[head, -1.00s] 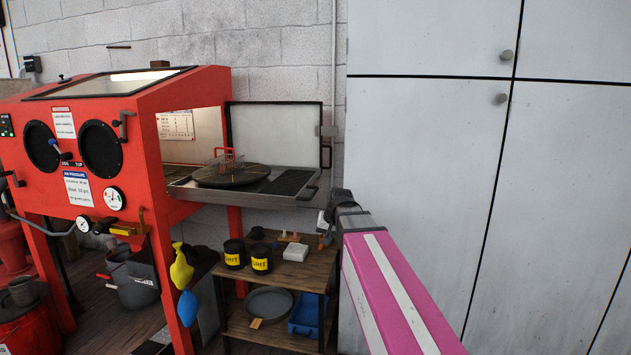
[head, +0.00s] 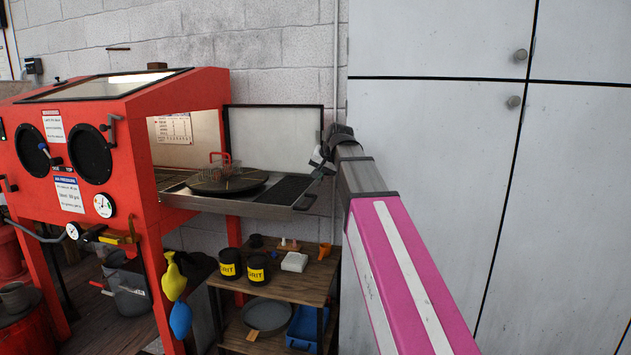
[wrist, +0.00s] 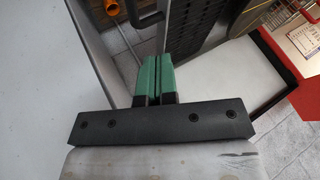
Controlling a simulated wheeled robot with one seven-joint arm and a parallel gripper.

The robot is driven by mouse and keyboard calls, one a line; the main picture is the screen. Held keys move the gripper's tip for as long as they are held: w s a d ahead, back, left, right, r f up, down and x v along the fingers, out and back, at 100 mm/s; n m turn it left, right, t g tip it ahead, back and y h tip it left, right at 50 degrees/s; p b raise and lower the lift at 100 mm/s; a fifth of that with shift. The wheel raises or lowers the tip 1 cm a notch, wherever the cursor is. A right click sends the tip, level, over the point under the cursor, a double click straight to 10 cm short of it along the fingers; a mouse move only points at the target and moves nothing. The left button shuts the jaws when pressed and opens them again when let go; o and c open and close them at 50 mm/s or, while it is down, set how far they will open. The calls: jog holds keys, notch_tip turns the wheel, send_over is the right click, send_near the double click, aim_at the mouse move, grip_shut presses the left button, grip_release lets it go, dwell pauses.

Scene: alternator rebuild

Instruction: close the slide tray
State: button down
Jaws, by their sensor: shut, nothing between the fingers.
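The slide tray (head: 250,207) is a grey metal tray pulled out to the right of the red cabinet (head: 187,105). Contact cannot be told.
The cabinet's side door (head: 275,135) stands open behind the tray. Below is a wooden shelf (head: 280,278) with black grit jars (head: 231,262) and an orange funnel (head: 324,251). Tall grey lockers (head: 430,130) stand close to my arm on the right.

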aim_at(306, 194)
jog(key=x, duration=0.9)
jog(key=shift+w, duration=0.1)
jog(key=w+a, duration=0.6)
jog(key=a, duration=1.1)
jog(key=w+a, duration=0.6)
jog(key=a, duration=1.1)
jog(key=w+a, duration=0.6)
jog(key=a, duration=1.1)
jog(key=shift+w, duration=0.25)
jog(key=shift+a, duration=0.1)
jog(key=shift+r, duration=0.1)
